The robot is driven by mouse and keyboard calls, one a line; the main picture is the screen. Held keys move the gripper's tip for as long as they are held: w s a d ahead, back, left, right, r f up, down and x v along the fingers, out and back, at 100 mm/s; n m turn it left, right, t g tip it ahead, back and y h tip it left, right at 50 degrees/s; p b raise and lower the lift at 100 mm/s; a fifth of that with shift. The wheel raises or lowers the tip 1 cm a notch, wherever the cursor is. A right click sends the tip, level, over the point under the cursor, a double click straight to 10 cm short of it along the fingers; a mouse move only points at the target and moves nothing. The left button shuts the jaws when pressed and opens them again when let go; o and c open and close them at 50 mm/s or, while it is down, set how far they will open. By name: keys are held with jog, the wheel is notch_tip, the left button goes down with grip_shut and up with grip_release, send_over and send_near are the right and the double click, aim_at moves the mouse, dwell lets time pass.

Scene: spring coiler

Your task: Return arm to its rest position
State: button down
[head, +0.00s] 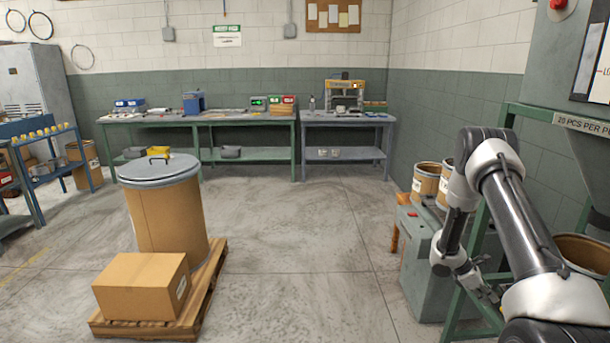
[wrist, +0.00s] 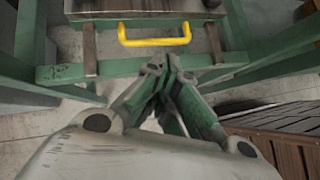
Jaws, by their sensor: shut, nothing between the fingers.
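My arm comes in from the lower right of the head view, bent at a raised elbow, with its forearm hanging down. My gripper (head: 487,292) hangs low at the right, in front of the green machine frame (head: 472,289), and shows small there. In the wrist view my gripper (wrist: 172,68) is shut and empty, its two fingertips together. Beyond the tips are a green crossbar (wrist: 130,70) and a yellow handle (wrist: 154,34). I cannot tell whether the tips touch the bar.
A grey cabinet (head: 425,280) and cardboard drums (head: 425,183) stand beside my arm. A large lidded drum (head: 165,215) and a box (head: 142,285) sit on a pallet (head: 208,285) at left. Workbenches (head: 240,119) line the back wall. The middle floor is clear.

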jog(key=s+a+r+m+t+y, duration=0.2)
jog(key=s+a+r+m, duration=0.2)
jog(key=s+a+r, duration=0.4)
jog(key=s+a+r+m+t+y, duration=0.3)
jog(key=s+a+r, duration=0.6)
jog(key=r, duration=1.3)
jog(key=s+a+r+m+t+y, duration=0.2)
jog(key=s+a+r+m, duration=0.4)
jog(key=s+r, duration=0.5)
notch_tip(320, 180, up, 4)
jog(key=shift+s+a+r+m+t+y, duration=0.3)
jog(key=shift+a+y, duration=0.4)
jog(key=shift+a, duration=0.55)
